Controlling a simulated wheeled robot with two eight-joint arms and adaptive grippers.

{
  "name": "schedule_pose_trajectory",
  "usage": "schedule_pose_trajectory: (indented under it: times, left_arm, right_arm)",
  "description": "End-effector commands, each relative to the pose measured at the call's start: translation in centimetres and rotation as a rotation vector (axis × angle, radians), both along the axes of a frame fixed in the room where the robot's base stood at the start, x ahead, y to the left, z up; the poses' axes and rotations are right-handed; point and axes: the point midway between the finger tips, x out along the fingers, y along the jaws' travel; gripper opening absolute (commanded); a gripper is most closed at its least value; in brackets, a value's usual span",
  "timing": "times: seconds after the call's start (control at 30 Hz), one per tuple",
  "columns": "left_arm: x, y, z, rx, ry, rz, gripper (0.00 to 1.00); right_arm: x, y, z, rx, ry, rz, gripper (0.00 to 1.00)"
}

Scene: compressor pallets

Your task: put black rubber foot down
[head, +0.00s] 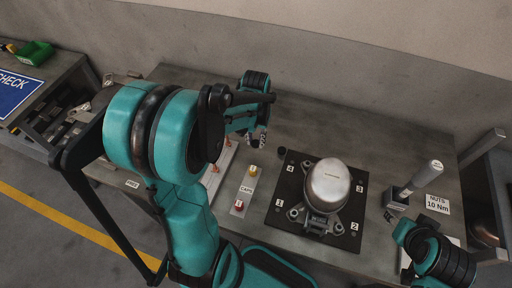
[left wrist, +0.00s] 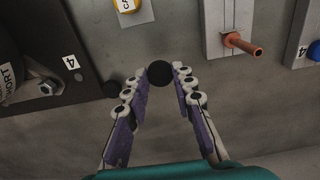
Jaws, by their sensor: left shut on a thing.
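A black rubber foot (left wrist: 160,73) sits between the fingertips of my left gripper (left wrist: 160,85), which is shut on it. In the head view my left gripper (head: 259,136) is over the table behind the caps strip, left of the pallet. The dark pallet (head: 284,217) bears a silver compressor (head: 328,184). Part of my right gripper (head: 404,232) shows at the lower right; its fingers are unclear.
The caps strip (head: 243,191) holds a yellow cap and a red cap. A white tray (left wrist: 216,20) with a copper-coloured pin (left wrist: 243,43) lies beside it. The table behind the pallet is clear.

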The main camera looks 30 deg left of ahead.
Motion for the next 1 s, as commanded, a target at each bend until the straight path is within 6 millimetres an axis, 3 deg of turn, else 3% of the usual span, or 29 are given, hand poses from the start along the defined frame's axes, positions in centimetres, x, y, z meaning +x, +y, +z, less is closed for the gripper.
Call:
schedule_pose_trajectory:
  times: [0.3, 0.7, 0.73, 0.8, 1.0]
  left_arm:
    - [0.1, 0.1, -3.9, 0.0, 0.0, -0.001, 0.0]
    - [0.1, 0.0, -4.4, 0.0, 0.0, -0.001, 0.0]
    - [0.1, 0.0, -4.5, 0.0, 0.0, -0.001, 0.27]
    - [0.1, 0.0, -4.3, 0.0, 0.0, -0.001, 0.45]
    - [0.1, 0.0, -4.3, 0.0, 0.0, -0.001, 0.45]
  right_arm:
    - [0.0, 0.0, -1.9, 0.0, 0.0, 0.0, 0.45]
    - [0.0, 0.0, -2.2, 0.0, 0.0, 0.0, 0.45]
    - [0.0, 0.0, -2.2, 0.0, 0.0, 0.0, 0.45]
    - [0.0, 0.0, -2.1, 0.0, 0.0, 0.0, 0.45]
    - [0.0, 0.0, -2.1, 0.0, 0.0, 0.0, 0.45]
